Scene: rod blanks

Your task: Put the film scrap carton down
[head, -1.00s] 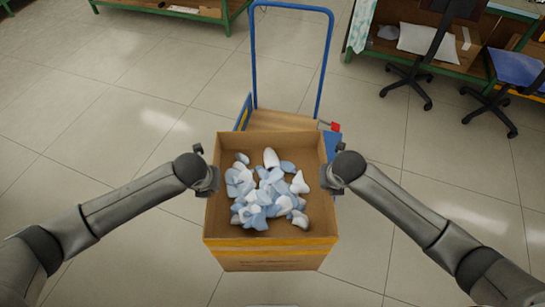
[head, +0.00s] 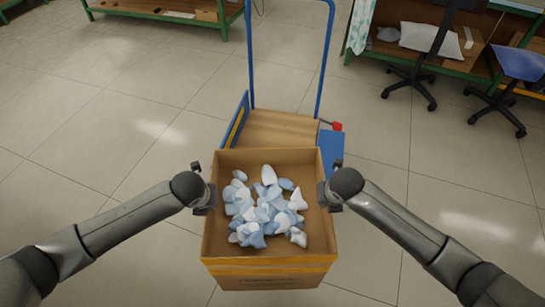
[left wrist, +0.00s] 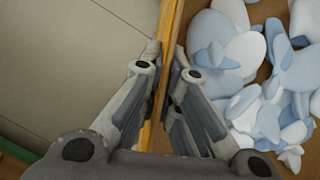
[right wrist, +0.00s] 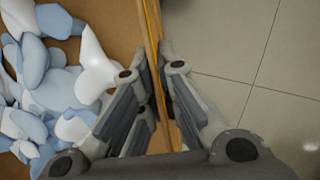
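The film scrap carton (head: 268,265) is an open brown cardboard box with a yellow band, full of white and pale blue film scraps (head: 265,208). It is between my two arms in the head view, in front of a trolley. My left gripper (head: 207,196) is shut on the carton's left wall, one finger outside and one inside, as the left wrist view (left wrist: 163,85) shows. My right gripper (head: 328,194) is shut on the right wall the same way, seen in the right wrist view (right wrist: 152,85). The carton's underside is hidden.
A trolley with a blue handle (head: 327,60) and a bare wooden deck (head: 280,129) stands just beyond the carton. Green-framed benches (head: 170,12) and chairs (head: 410,85) are at the back. The tiled floor (head: 100,130) on the left is clear.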

